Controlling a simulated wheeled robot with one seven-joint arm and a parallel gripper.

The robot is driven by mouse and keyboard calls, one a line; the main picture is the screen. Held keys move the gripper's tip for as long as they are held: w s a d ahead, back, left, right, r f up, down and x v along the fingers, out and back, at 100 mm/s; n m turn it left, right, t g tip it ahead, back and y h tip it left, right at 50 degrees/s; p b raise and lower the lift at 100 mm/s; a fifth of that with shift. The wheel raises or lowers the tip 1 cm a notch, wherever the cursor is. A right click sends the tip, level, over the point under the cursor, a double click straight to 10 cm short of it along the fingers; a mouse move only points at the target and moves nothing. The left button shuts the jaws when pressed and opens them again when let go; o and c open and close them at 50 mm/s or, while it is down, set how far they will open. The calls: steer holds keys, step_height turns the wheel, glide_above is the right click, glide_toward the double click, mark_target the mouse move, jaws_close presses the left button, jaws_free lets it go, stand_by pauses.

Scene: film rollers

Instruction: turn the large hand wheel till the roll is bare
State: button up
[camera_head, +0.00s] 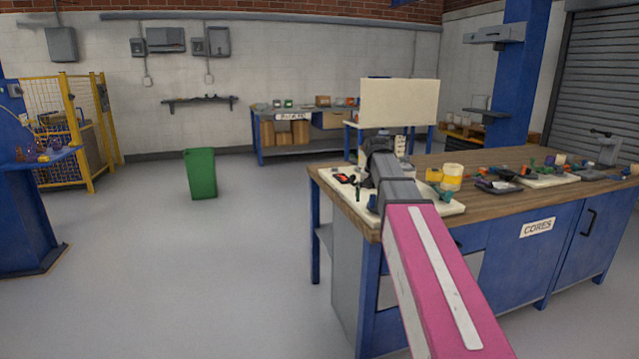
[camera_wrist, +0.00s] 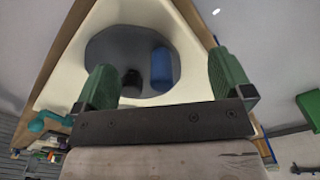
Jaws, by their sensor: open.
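In the wrist view my gripper (camera_wrist: 166,82) is open, its two green fingers wide apart with nothing held between them. Beyond the fingers is a cream surface (camera_wrist: 75,68) with a dark grey rounded shape (camera_wrist: 105,50) on or in it. A blue cylinder (camera_wrist: 161,68) and a small black knob-like part (camera_wrist: 132,80) show against the grey. I cannot tell for sure which part is the large hand wheel or the roll. In the head view my arm reaches over the near left corner of the bench and hides much of what is there.
A wooden-topped bench (camera_head: 500,160) with a blue front labelled CORES carries a cream board (camera_head: 350,190), yellow rollers (camera_head: 452,178) and several small coloured parts. A green bin (camera_head: 200,173) stands on open floor to the left. A back table (camera_head: 300,112) stands by the wall.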

steer(key=shift+r, duration=3.05)
